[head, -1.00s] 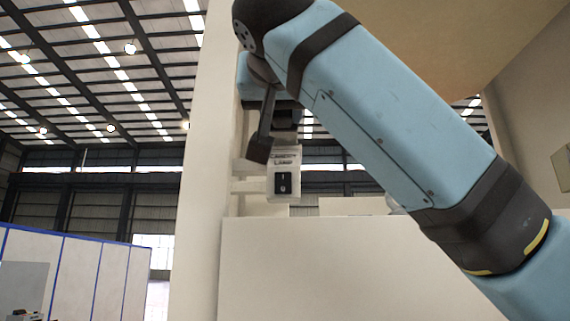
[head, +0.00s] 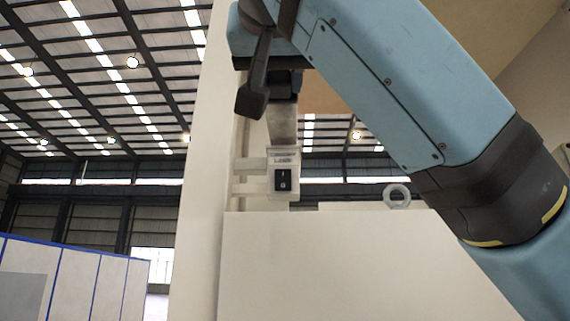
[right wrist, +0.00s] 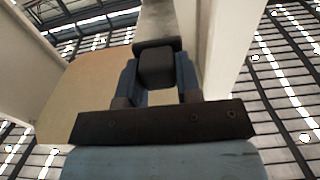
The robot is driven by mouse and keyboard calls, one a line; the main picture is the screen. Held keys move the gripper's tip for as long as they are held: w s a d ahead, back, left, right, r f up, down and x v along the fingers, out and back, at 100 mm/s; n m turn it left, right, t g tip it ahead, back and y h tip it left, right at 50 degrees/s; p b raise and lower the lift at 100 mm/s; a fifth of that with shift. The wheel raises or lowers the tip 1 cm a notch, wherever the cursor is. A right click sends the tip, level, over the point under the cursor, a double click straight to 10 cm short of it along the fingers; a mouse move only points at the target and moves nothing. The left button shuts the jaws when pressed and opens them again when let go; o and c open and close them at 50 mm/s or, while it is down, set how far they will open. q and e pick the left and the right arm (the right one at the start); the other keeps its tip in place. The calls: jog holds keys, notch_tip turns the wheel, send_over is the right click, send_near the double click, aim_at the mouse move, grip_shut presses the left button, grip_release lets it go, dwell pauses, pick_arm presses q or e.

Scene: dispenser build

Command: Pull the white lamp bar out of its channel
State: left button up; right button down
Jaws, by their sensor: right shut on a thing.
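A pale bar (head: 282,124) stands upright in the head view. Its lower end meets a white box (head: 284,158) with a lamp label and a black switch. My right gripper (head: 284,88) is above this box, shut on a dark block at the top of the bar. In the right wrist view the dark block (right wrist: 156,68) sits between my two fingers, with the pale bar (right wrist: 157,22) running away from it. Whether the bar's lower end is still inside the box cannot be seen. My left gripper is not in view.
A tall cream post (head: 203,150) stands left of the bar, and short white brackets (head: 250,165) join it to the box. A wide cream cabinet (head: 320,265) is below. A grey ring (head: 397,196) sits on its top to the right. A tan panel is overhead.

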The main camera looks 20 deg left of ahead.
jog(key=b+v, duration=0.3)
jog(key=v, duration=0.7)
dwell(0.6)
dwell(0.6)
